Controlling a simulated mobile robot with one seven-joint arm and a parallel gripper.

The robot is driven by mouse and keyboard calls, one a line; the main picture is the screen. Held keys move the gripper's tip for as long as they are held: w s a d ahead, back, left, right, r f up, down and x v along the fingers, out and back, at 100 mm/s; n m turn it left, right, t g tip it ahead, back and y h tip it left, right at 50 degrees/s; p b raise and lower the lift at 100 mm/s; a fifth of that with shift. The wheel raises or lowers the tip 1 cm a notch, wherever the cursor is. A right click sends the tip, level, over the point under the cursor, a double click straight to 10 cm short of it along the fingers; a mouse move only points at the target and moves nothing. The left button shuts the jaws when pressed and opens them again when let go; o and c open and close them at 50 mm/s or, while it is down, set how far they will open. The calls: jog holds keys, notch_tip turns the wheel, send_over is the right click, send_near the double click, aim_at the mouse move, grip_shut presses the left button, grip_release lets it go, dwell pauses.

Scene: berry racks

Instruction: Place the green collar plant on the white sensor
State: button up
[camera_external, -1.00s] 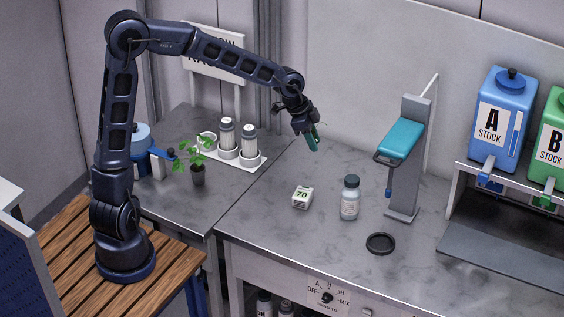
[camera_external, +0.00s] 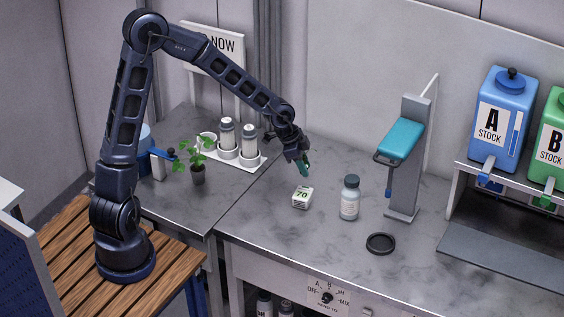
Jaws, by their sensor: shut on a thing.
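My gripper (camera_external: 302,165) points down over the grey bench, a little above and behind the white sensor. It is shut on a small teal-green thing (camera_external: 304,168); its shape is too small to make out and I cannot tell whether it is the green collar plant. The white sensor (camera_external: 302,197) is a small white block marked "70", on the bench and apart from the gripper. A leafy green plant in a dark pot (camera_external: 198,175) stands upright on the left bench; no collar can be made out on it.
A grey-capped bottle (camera_external: 350,198) stands right of the sensor, with a black ring (camera_external: 380,243) in front. A teal-topped stand (camera_external: 401,140) is farther right. A white rack (camera_external: 228,158) holds two capped bottles at the back left. The front of the bench is mostly clear.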

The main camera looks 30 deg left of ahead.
aim_at(307, 193)
jog(key=shift+f, duration=3.9)
jog(key=shift+f, duration=0.15)
jog(key=o, duration=0.9)
jog(key=shift+o, duration=0.2)
jog(key=shift+v, duration=6.2)
jog(key=s+a+r+n+t+y, duration=0.1)
jog(key=s+a+r+n+y, duration=0.3)
jog(key=a, duration=0.7)
jog(key=s+a+r+n+t, duration=0.1)
jog(key=s+a+r+n, duration=0.3)
jog(key=s+a, duration=0.5)
jog(key=s+a+r+n, duration=0.5)
jog(key=s+a+r, duration=0.4)
jog(key=s, duration=0.3)
jog(key=shift+a+r+n+t, duration=0.2)
jog(key=shift+a+n+t, duration=0.15)
jog(key=shift+a, duration=0.5)
